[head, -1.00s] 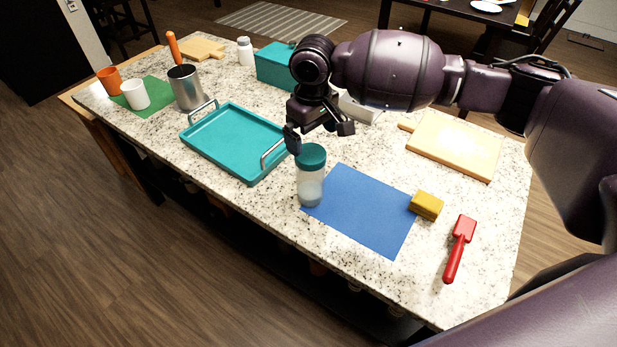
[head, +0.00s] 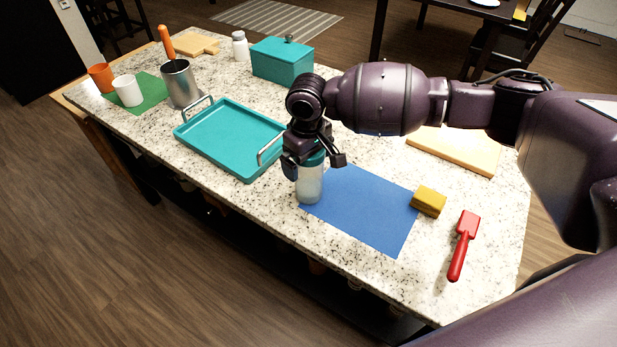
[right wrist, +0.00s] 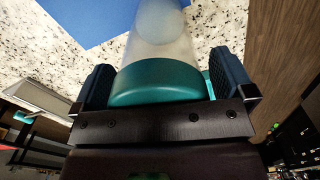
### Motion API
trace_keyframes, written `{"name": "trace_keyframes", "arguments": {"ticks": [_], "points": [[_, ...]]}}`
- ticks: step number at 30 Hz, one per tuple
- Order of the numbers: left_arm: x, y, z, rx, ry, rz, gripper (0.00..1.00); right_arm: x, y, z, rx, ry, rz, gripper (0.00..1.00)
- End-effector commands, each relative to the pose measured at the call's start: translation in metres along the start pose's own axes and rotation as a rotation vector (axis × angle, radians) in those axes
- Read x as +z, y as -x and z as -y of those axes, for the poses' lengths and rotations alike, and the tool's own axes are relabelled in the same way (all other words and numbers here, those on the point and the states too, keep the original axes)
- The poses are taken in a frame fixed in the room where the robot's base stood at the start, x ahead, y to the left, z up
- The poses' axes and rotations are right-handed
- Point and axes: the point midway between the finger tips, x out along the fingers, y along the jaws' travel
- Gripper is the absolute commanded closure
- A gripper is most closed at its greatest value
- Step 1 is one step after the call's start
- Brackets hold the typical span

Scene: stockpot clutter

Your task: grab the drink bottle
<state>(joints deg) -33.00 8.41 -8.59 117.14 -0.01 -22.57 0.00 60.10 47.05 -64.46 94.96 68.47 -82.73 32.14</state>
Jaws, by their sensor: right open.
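The drink bottle (head: 309,185) is clear with a teal lid and stands upright on the counter at the left corner of the blue mat. My right gripper (head: 314,168) is open, with its fingers on either side of the lid. In the right wrist view the bottle's teal lid (right wrist: 160,83) lies between the two finger pads, with a gap visible at the left pad. The gripper hides part of the lid in the head view. My left gripper is not in view.
A teal tray (head: 232,137) with metal handles stands close to the bottle on the left. The blue mat (head: 365,210), a yellow sponge (head: 429,201) and a red-handled tool (head: 463,246) lie to the right. A cutting board (head: 455,150) lies behind.

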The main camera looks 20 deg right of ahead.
Motion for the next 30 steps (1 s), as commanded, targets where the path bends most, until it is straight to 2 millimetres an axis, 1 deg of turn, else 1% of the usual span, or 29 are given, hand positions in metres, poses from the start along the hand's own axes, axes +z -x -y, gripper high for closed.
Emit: {"name": "trace_keyframes", "arguments": {"ticks": [1, 2, 12, 15, 23, 26, 29, 30], "points": [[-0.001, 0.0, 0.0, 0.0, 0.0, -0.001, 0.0, 0.0, 0.001, 0.0, 0.0, 0.0, 0.0, 0.0], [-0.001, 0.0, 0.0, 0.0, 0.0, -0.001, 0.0, 0.0, 0.001, 0.0, 0.0, 0.0, 0.0, 0.05], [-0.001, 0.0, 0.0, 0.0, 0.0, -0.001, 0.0, 0.0, 0.001, 0.0, 0.0, 0.0, 0.0, 0.57], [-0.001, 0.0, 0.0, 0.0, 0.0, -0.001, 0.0, 0.0, 0.001, 0.0, 0.0, 0.0, -0.001, 0.69], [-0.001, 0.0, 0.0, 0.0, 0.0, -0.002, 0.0, 0.0, 0.003, 0.0, 0.0, 0.0, -0.001, 0.7], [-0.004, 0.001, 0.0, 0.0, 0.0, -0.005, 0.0, -0.001, 0.011, 0.0, 0.0, 0.0, -0.003, 0.7], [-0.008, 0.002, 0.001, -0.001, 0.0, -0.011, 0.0, -0.001, 0.027, 0.0, 0.0, -0.001, -0.005, 0.7], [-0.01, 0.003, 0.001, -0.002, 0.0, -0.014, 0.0, -0.001, 0.035, 0.0, 0.001, 0.0, -0.006, 0.7]]}}
